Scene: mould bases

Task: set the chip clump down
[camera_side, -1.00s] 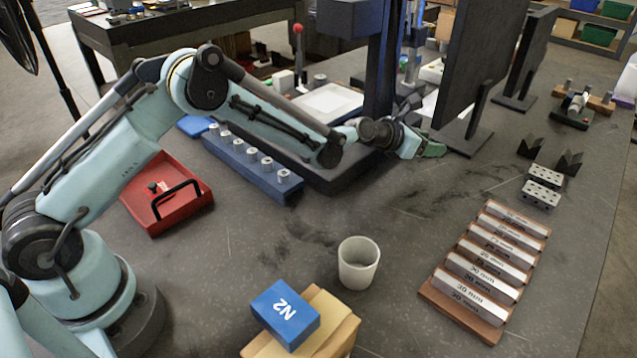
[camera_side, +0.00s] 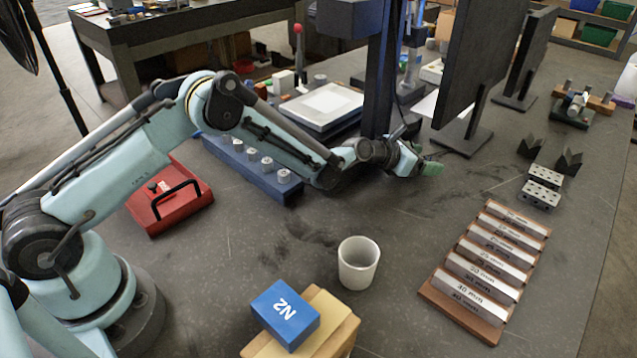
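My gripper (camera_side: 428,168) is at the end of my arm, low over the middle of the bench, just left of the stand of the black upright panel. Its green-tipped fingers point right. At this size I cannot tell whether the fingers are open or shut, or whether anything is between them. I cannot make out a chip clump anywhere in the view.
A wooden rack of labelled bars (camera_side: 486,270) is at right. A red tray (camera_side: 170,196) is at left. Black panels (camera_side: 482,70) stand behind my gripper.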

